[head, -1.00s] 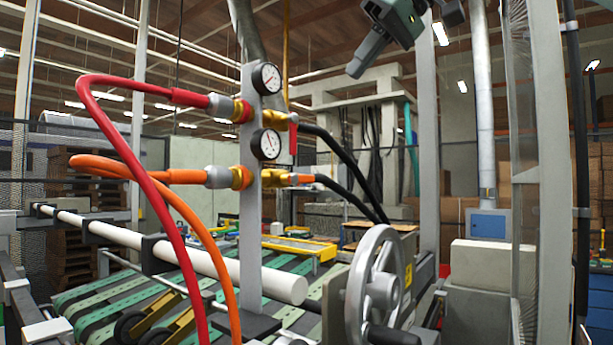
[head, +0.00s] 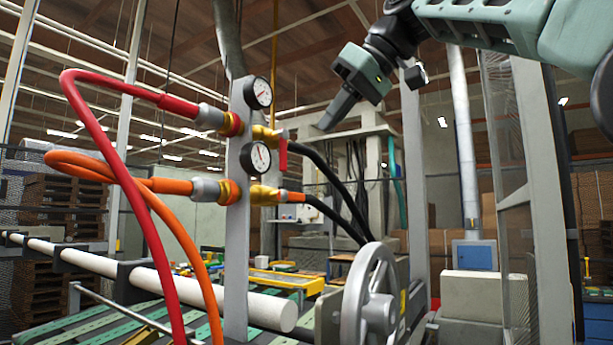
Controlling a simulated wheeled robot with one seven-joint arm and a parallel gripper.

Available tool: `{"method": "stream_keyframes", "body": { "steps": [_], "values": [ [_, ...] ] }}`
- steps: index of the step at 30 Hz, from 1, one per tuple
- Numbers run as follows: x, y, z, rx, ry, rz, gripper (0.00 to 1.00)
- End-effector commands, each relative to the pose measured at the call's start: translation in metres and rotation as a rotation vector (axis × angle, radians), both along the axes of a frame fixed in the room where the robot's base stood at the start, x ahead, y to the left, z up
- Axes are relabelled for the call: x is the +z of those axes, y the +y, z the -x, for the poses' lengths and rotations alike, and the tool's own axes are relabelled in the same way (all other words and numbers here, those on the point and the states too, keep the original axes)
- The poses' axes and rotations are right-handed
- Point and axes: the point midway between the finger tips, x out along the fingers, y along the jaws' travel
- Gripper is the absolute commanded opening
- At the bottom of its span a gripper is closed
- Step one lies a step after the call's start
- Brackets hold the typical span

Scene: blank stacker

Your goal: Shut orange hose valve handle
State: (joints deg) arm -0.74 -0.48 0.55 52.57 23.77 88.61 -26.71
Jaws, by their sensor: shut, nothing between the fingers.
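The orange hose (head: 170,186) runs into a grey and brass coupling on the left side of an upright grey post (head: 236,270). On the post's right side is its brass valve (head: 262,194). The small orange handle (head: 291,198) appears to lie along the valve, pointing right towards a black hose. My gripper (head: 328,122) is at the upper middle, above and to the right of the valve, apart from it. Its dark fingers are together, pointing down and left, with nothing visible between them.
Above is a red hose (head: 120,85) with its own brass valve and a red handle (head: 283,155) hanging down. Two gauges (head: 257,92) sit on the post. Black hoses (head: 335,180) curve down right of the valves. A grey handwheel (head: 370,300) stands at lower right.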

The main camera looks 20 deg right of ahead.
Motion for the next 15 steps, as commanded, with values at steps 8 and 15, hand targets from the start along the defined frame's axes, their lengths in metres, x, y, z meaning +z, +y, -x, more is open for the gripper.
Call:
{"method": "stream_keyframes", "body": {
  "steps": [8,15],
  "values": [
    [-0.041,0.025,-0.033,0.002,0.004,0.002,0.0],
    [-0.073,0.031,-0.042,-0.001,0.002,0.001,0.0]
  ]
}}
